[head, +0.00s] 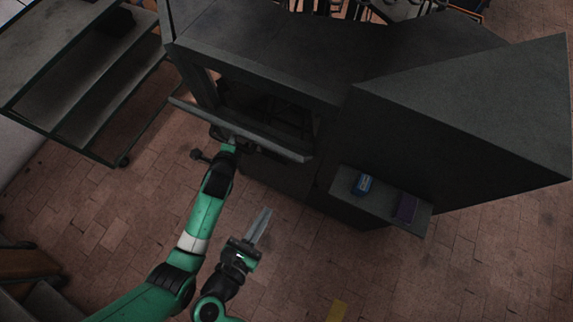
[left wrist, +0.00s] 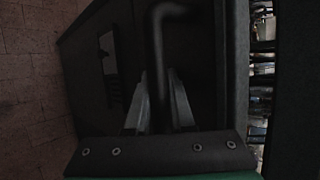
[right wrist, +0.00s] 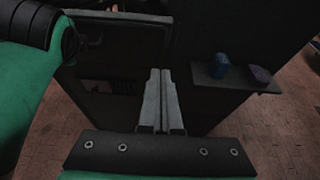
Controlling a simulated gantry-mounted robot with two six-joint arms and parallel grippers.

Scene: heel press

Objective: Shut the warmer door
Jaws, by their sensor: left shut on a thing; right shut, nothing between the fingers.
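The warmer is a large dark cabinet (head: 260,45). Its door (head: 270,143) shows as a long dark slab, standing open away from the dark opening (head: 262,105). My left gripper (head: 228,142) is at the door's outer side, partly hidden by my own arm. In the left wrist view my left fingers (left wrist: 160,100) are shut on a dark bent bar, the door handle (left wrist: 158,45). My right gripper (head: 260,225) is shut and empty, below and apart from the door. In the right wrist view its fingers (right wrist: 160,100) lie together, pointing at the cabinet.
A side shelf (head: 345,200) on the cabinet holds a blue item (head: 363,184) and a dark purple item (head: 406,208). A dark shelved rack (head: 75,75) stands at the left. The brick floor (head: 300,250) in front is mostly clear.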

